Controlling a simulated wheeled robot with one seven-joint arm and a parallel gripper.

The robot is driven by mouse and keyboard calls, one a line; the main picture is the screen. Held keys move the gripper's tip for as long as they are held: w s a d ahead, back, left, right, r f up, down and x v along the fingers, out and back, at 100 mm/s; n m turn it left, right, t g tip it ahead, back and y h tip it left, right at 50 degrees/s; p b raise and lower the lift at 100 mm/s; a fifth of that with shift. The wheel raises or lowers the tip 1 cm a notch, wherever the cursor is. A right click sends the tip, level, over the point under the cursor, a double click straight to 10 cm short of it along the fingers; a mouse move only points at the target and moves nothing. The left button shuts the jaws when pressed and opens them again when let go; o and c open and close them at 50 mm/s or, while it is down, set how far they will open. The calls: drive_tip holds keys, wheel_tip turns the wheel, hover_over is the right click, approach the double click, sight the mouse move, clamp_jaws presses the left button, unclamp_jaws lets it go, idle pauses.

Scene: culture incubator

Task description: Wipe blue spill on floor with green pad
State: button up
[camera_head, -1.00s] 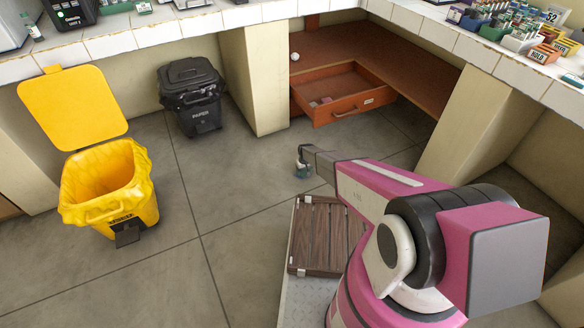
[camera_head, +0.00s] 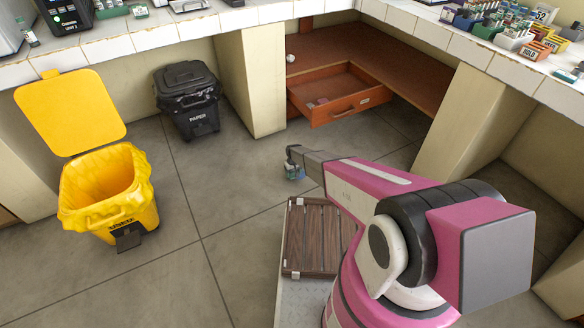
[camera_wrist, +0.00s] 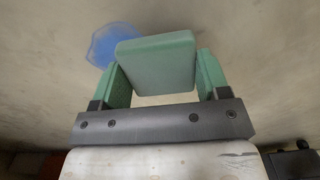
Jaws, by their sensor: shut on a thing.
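The green pad (camera_wrist: 155,68) is a thick block with rounded corners, held between the two green fingers of my gripper (camera_wrist: 160,61) in the wrist view. The blue spill (camera_wrist: 108,43) is a flat, irregular patch on the floor, up and left of the pad in that view. The pad covers part of its right side. I cannot tell whether the pad touches the floor. In the head view my gripper (camera_head: 295,170) points down near the floor in front of the open drawer. The pad and spill are too small to tell apart there.
A yellow bin (camera_head: 140,210) with its lid open stands at left. A black paper bin (camera_head: 190,112) stands behind it. An open orange drawer (camera_head: 348,110) juts out under the bench, beyond my gripper. Bench supports (camera_head: 252,80) flank this space. The floor (camera_head: 225,210) between bins and arm is clear.

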drive_tip(key=shift+r, duration=2.55)
